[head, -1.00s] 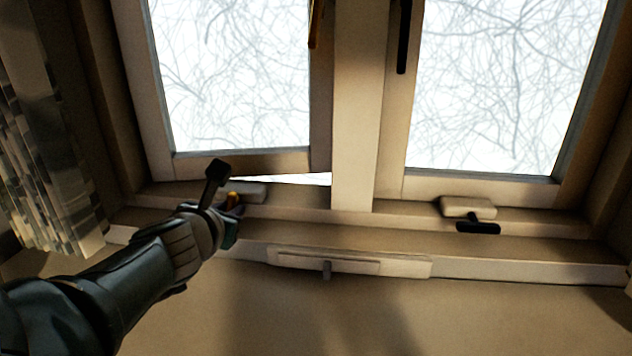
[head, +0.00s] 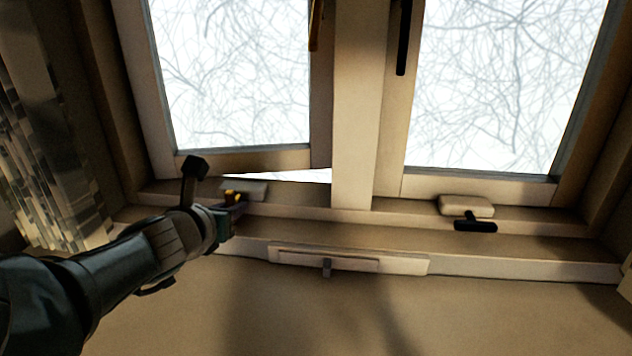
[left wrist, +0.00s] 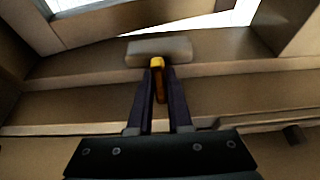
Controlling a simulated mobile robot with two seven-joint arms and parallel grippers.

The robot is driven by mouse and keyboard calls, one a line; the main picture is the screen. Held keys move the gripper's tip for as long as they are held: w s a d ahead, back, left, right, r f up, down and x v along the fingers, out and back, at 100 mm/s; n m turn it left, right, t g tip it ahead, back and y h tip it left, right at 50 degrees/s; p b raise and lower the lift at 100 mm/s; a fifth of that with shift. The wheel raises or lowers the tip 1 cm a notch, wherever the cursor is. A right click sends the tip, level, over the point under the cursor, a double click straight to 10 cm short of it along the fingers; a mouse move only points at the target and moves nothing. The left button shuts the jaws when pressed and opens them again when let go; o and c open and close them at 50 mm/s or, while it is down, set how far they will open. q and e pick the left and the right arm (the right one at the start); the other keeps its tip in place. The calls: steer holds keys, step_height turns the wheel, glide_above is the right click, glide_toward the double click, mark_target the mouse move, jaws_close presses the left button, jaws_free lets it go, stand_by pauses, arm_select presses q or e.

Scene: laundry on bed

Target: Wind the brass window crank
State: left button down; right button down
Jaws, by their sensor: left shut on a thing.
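The brass crank (head: 231,193) sits on a pale housing (head: 256,190) on the sill under the left window. In the left wrist view the brass crank (left wrist: 157,64) shows as a small yellow piece between the fingertips, in front of the pale housing (left wrist: 160,47). My left gripper (head: 238,200) is shut on the crank; it also shows in the left wrist view (left wrist: 158,78). The fingers hide much of the crank. The left window sash (head: 250,160) stands slightly open, with a bright wedge-shaped gap under its lower right edge. My right gripper is not in view.
A second crank with a black handle (head: 476,226) sits under the closed right window. A pale panel with a small lever (head: 327,268) is on the sill's front face. A patterned curtain (head: 45,190) hangs at the left, near my left arm.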

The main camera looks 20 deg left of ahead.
arm_select(q)
steer(key=c, duration=0.8)
jaws_free()
steer(key=shift+c, duration=0.2)
steer(key=shift+s+r+p, duration=0.25)
steer(key=shift+r+p, duration=0.05)
steer(key=shift+p, duration=0.2)
steer(key=p+v, duration=0.6)
steer(key=v, duration=0.3)
steer(key=shift+s+f, duration=0.2)
steer(key=shift+d, duration=0.1)
